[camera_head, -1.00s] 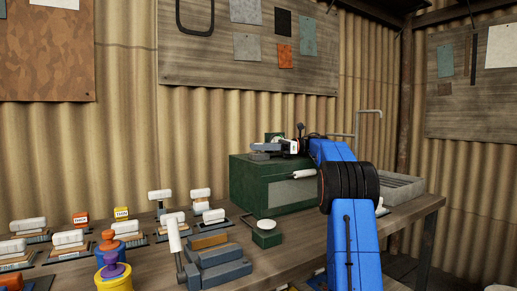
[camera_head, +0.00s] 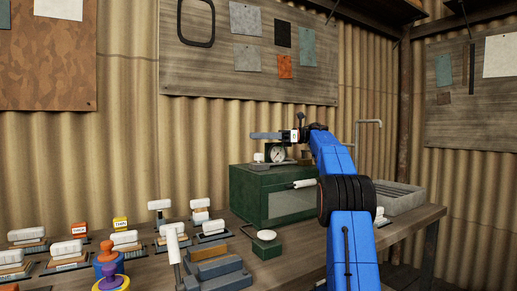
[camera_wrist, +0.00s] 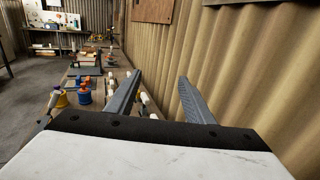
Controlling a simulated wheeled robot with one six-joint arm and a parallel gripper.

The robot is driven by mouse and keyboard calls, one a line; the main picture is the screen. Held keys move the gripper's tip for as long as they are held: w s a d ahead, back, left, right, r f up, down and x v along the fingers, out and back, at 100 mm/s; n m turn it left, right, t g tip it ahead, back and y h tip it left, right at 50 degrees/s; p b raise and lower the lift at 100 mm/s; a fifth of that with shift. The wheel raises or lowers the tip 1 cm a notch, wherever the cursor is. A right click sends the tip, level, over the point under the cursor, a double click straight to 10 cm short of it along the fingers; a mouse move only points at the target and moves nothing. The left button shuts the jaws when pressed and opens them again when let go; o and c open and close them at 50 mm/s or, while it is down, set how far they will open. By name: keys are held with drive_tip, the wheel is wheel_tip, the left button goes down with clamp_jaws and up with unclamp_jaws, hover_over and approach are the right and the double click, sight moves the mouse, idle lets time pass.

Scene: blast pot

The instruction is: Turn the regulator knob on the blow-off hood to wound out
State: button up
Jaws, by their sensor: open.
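The blow-off hood (camera_head: 250,190) is a dark green box with a pale front window, standing on the bench. A round gauge (camera_head: 277,155) stands on its top. A small pale knob (camera_head: 258,157) shows left of the gauge; I cannot tell for sure that it is the regulator knob, or its setting. My gripper (camera_head: 262,135) is above the hood top, pointing left, apart from the gauge and the pale knob. In the wrist view its two grey fingers (camera_wrist: 160,77) are spread with nothing between them. My wrist and arm hide part of the hood's top right.
A white handle (camera_head: 305,184) juts from the hood's front. A green button box (camera_head: 266,244) and grey blocks (camera_head: 215,268) stand before it. Several white-handled stamps (camera_head: 125,238) crowd the bench's left. A grey tray (camera_head: 402,199) is at right. A corrugated wall is close behind.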

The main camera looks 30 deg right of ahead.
drive_tip(key=shift+r, duration=0.75)
drive_tip(key=shift+r, duration=0.1)
